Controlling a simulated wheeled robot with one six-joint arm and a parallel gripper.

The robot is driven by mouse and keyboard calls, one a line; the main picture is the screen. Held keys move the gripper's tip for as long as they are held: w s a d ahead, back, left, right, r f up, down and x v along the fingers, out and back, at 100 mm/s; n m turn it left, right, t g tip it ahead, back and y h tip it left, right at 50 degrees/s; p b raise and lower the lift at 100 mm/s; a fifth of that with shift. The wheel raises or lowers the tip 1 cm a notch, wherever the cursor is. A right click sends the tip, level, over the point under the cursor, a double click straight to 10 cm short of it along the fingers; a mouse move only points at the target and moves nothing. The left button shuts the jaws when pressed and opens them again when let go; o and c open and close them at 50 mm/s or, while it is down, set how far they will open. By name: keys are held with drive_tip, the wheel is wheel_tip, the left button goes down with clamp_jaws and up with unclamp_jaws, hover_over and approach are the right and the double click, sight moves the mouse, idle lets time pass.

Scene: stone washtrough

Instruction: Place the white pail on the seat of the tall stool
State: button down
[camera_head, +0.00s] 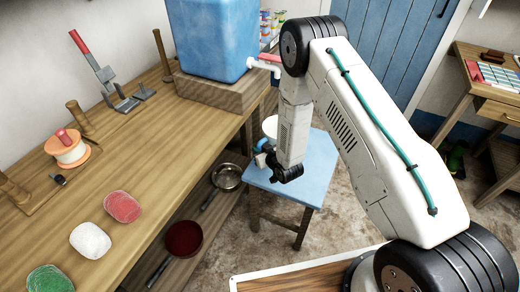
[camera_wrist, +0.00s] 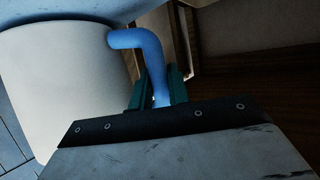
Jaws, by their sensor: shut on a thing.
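The white pail (camera_head: 269,127) is largely hidden behind my arm in the head view, over the far left part of the stool's seat. In the wrist view the pail (camera_wrist: 65,85) fills the left side, with its blue handle (camera_wrist: 138,40) between my jaws. My gripper (camera_wrist: 160,88) is shut on that handle; in the head view the gripper (camera_head: 264,158) is low over the seat's left side. The tall stool has a square light-blue seat (camera_head: 315,165) on wooden legs. A light-blue surface borders the pail in the wrist view; I cannot tell whether pail and seat touch.
A wooden bench (camera_head: 150,160) runs along the left, close to the stool. On it stand a large blue container (camera_head: 210,40) with a tap, a spool (camera_head: 67,150) and coloured soap-like blocks. Pans (camera_head: 184,239) lie on its lower shelf. A desk (camera_head: 485,90) stands at right.

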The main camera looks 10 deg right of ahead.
drive_tip(key=shift+f, duration=0.25)
drive_tip(key=c, duration=1.3)
unclamp_jaws()
drive_tip(key=shift+o, duration=0.2)
drive_tip(key=v, duration=0.7)
drive_tip(key=shift+s, duration=0.3)
